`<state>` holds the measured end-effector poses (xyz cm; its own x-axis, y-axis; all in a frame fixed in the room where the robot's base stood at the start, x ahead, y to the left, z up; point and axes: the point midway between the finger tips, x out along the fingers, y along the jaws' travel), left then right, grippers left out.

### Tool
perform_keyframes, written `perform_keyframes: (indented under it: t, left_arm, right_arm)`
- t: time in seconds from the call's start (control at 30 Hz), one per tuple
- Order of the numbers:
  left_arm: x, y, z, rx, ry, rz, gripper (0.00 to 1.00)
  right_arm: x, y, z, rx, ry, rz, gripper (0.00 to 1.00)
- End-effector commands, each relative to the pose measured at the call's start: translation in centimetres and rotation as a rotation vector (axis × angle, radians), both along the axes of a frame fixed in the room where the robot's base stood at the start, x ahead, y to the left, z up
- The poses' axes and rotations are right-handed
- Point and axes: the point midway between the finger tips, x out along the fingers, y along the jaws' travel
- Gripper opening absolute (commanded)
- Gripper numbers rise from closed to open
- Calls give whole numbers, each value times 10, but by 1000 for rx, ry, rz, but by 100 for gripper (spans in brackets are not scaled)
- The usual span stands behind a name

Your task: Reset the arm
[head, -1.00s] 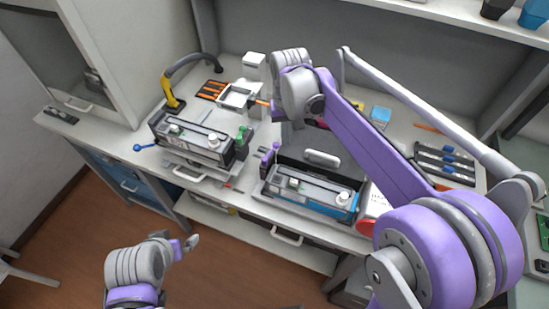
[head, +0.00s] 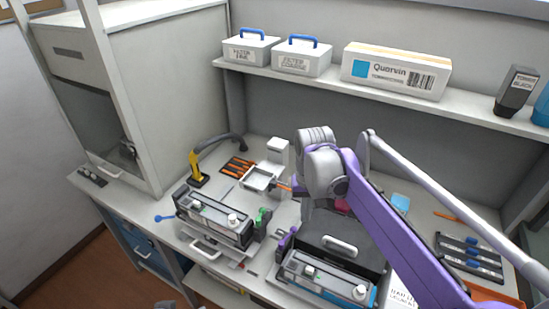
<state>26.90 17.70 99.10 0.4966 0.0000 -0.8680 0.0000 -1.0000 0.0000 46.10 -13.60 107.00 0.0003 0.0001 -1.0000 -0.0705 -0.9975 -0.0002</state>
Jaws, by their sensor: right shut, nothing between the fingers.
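My right arm comes in from the right, purple and grey, and reaches over the middle of the workbench. Its right gripper (head: 291,188) points left, beside the small white tray-like device. The gripper is shut with nothing held; its fingers are small and partly hidden by the grey wrist. An orange piece shows right by the fingertips, and I cannot tell whether they touch. Of my left arm only a small grey bit shows at the bottom edge; the left gripper is out of view.
Two grey cartridge units (head: 213,220) and (head: 327,277) stand along the bench front. A white device (head: 259,179), a yellow-and-black hose arm (head: 196,169) and orange tools (head: 237,166) lie behind. A shelf (head: 395,102) above holds boxes and bottles. A tall cabinet (head: 165,95) stands left.

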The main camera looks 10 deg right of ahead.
Motion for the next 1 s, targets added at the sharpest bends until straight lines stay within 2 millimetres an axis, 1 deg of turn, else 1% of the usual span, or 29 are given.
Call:
perform_keyframes:
  t: [0.07,0.17,0.27,0.37,0.4,0.57,0.6,0.7,0.83,0.9,1.0]
  left_arm:
    - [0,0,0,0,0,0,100]
    - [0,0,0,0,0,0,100]
    - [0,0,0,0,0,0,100]
    - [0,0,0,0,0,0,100]
    - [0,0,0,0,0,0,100]
    - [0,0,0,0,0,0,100]
    - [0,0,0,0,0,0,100]
    - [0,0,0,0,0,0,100]
    - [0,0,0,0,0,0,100]
    - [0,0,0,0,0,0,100]
    - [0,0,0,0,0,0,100]
  right_arm:
    - [-1,0,0,0,-2,0,0]
    - [-9,-3,1,2,-19,3,0]
    - [-28,-8,1,4,-67,8,0]
    - [-57,-15,-2,7,-140,17,0]
    - [-70,-19,-5,8,-173,21,0]
    - [-120,-29,-24,5,-302,39,0]
    - [-131,-31,-31,2,-334,43,0]
    - [-157,-35,-48,-4,-405,52,0]
    - [-179,-39,-66,-12,-474,63,0]
    - [-187,-40,-73,-15,-498,65,0]
    - [-192,-41,-79,-18,-516,68,0]
